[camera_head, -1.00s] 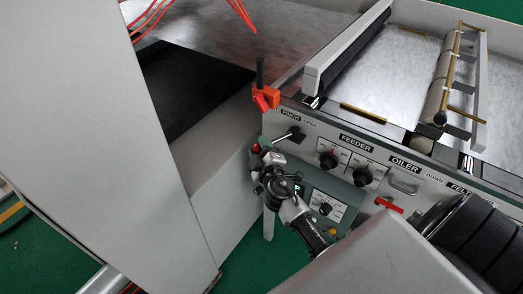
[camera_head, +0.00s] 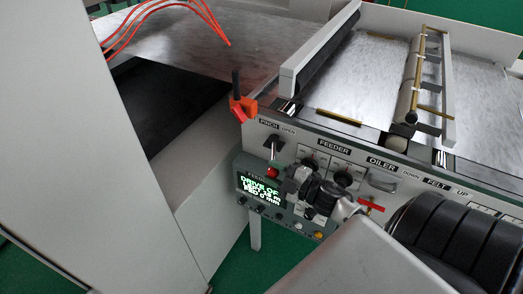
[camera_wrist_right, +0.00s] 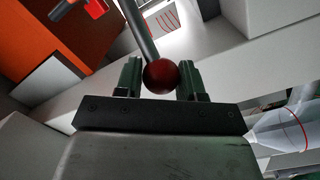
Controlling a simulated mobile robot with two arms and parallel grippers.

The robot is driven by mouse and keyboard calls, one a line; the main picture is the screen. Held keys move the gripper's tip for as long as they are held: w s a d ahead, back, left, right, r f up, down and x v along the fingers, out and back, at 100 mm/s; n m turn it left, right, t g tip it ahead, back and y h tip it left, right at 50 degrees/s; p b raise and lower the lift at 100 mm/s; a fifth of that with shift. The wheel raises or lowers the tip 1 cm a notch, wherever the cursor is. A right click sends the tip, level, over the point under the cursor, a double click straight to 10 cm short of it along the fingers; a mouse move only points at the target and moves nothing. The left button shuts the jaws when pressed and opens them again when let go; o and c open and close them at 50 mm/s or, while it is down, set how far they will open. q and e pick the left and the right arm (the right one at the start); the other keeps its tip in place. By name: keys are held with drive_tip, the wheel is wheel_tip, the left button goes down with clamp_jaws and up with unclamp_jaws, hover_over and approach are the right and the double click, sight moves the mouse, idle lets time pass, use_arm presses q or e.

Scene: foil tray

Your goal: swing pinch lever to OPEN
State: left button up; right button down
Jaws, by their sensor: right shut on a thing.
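The pinch lever (camera_head: 271,147) is on the grey machine side panel, just below the small PINCH and OPEN labels. In the head view it points steeply downward, and its lower end is near my right gripper (camera_head: 280,173). In the right wrist view the lever's metal rod (camera_wrist_right: 140,32) ends in a dark red ball knob (camera_wrist_right: 160,77). The knob sits between the two green-grey fingers of my right gripper (camera_wrist_right: 160,80), which is shut on it. My right wrist covers part of the panel in the head view. My left gripper is out of view.
A control box (camera_head: 262,195) with a lit green display stands just below the lever. An orange bracket (camera_head: 243,107) with a black grip stands above the lever.

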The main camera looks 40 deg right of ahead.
drive_tip(key=d, duration=0.1)
drive_tip(key=s+d, duration=0.1)
drive_tip(key=d, duration=0.1)
drive_tip(key=shift+s+d+h, duration=0.1)
drive_tip(key=shift+s+h, duration=0.2)
drive_tip(key=shift+r, duration=0.1)
